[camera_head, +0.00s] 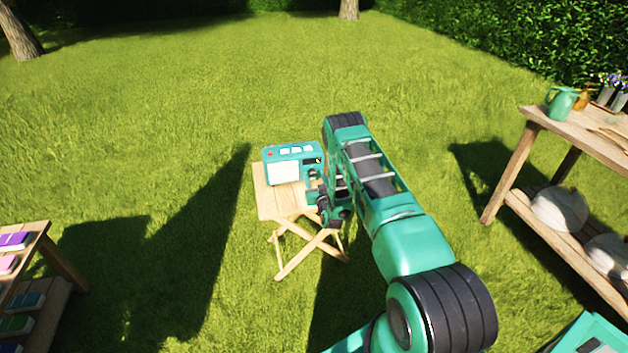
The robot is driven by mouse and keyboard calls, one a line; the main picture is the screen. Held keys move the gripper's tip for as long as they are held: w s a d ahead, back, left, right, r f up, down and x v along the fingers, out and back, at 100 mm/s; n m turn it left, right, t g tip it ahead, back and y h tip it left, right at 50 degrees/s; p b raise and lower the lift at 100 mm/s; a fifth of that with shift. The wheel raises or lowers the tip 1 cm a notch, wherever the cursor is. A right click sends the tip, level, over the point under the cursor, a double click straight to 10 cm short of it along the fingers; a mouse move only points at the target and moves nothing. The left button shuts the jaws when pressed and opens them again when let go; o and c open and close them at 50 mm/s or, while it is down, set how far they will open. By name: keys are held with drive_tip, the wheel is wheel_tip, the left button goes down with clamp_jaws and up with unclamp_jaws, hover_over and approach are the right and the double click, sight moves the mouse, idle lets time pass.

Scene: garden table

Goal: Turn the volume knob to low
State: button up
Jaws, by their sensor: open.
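A teal radio (291,148) with a pale front panel stands upright on a small wooden folding table (269,203). Several white buttons and a red one are on its top. A small dark knob with a yellow mark (318,160) shows at the right end of its front. My gripper (314,188) is open, just in front of and below the radio's right end, low over the table's right side. I cannot tell whether it touches the radio. My gripper and arm hide part of the table's right side.
A wooden bench (538,117) at the right holds a green watering can (562,103), pots and pale sacks. A wooden shelf (36,238) with coloured boxes stands at the lower left. Open grass (180,110) lies around the folding table.

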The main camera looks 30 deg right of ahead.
drive_tip(key=c, duration=1.1)
drive_tip(key=shift+o, duration=0.2)
drive_tip(key=shift+m, duration=0.7)
drive_tip(key=o, duration=1.1)
drive_tip(key=shift+c, duration=0.2)
drive_tip(key=shift+s, duration=0.1)
drive_tip(key=v, duration=1)
drive_tip(key=shift+s+a, duration=0.1)
drive_tip(key=shift+s, duration=0.2)
